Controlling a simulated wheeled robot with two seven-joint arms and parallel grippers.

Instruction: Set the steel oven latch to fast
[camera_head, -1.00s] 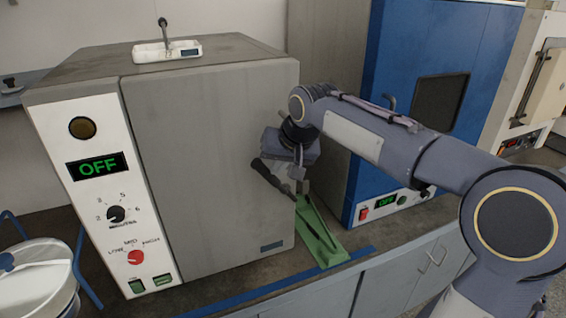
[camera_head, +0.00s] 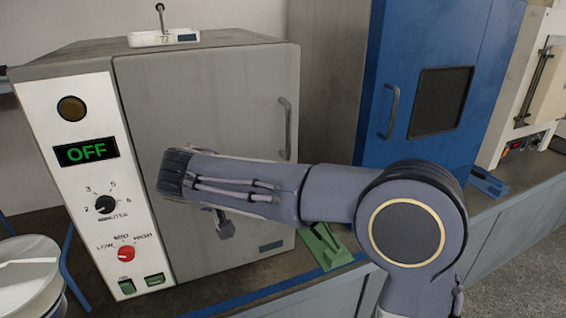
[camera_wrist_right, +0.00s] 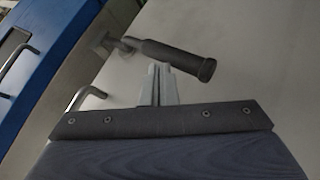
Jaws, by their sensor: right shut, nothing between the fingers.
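The steel oven (camera_head: 215,90) has a grey door, a white control panel (camera_head: 85,170) and a display reading OFF. A dark lever with a round grip (camera_wrist_right: 172,55), which looks like the latch, stands out from the door in the right wrist view. My right gripper (camera_wrist_right: 158,68) is shut and empty, its tips just below the lever's grip in that view; I cannot tell whether they touch. In the head view my right arm covers part of the door and hides most of the lever area. I see no "fast" marking. My left gripper is not in view.
A curved metal handle (camera_head: 288,128) sits on the door's right side. A green bracket (camera_head: 326,247) lies on the bench at the door's lower right. A blue oven (camera_head: 400,60) stands to the right.

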